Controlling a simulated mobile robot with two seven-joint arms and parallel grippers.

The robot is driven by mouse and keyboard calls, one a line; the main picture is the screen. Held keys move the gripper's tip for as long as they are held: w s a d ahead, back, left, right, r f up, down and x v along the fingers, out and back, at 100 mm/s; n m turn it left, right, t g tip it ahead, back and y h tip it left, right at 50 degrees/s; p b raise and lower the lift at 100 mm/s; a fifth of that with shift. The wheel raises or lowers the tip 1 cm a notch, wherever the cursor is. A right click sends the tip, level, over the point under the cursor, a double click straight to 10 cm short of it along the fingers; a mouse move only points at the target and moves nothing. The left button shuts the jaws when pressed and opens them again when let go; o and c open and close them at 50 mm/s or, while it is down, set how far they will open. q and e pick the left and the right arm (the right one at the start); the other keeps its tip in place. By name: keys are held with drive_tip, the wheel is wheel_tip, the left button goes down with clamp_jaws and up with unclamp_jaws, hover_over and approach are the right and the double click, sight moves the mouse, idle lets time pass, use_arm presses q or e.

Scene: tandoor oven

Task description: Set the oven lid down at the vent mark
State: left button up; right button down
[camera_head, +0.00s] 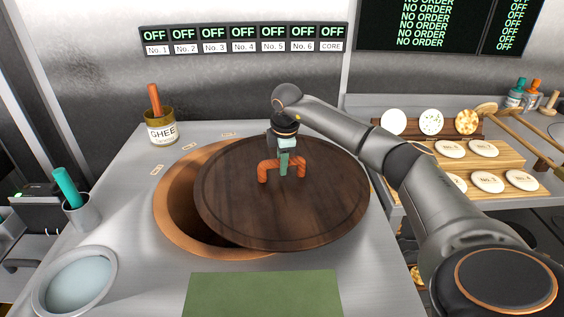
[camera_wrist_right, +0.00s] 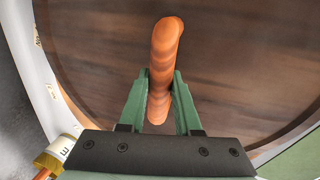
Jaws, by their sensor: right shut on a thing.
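The oven lid (camera_head: 320,215) is a round dark wooden disc with an orange-brown handle (camera_head: 263,172). In the head view it covers most of the oven mouth and sits shifted to the right. A dark crescent of the opening (camera_head: 185,205) and its copper-coloured rim (camera_head: 170,222) show on the left. My right gripper (camera_head: 284,170) is shut on the handle from above. In the right wrist view the green fingers of my right gripper (camera_wrist_right: 161,95) close around the handle (camera_wrist_right: 165,50), over the lid (camera_wrist_right: 230,60). I cannot tell whether the lid touches the rim. My left gripper is not in view.
A green mat (camera_head: 262,295) lies in front, a bowl (camera_head: 75,283) at front left. A wooden rack with discs (camera_head: 510,160) stands right.

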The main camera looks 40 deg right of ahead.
drive_tip(key=shift+f, duration=0.35)
drive_tip(key=c, duration=0.8)
unclamp_jaws()
drive_tip(key=shift+o, duration=1.4)
drive_tip(key=shift+f, duration=0.1)
drive_tip(key=shift+s+f, duration=0.1)
drive_tip(key=shift+f, duration=0.05)
drive_tip(key=b+v, duration=0.1)
drive_tip(key=v, duration=1.1)
drive_tip(key=shift+r, duration=0.45)
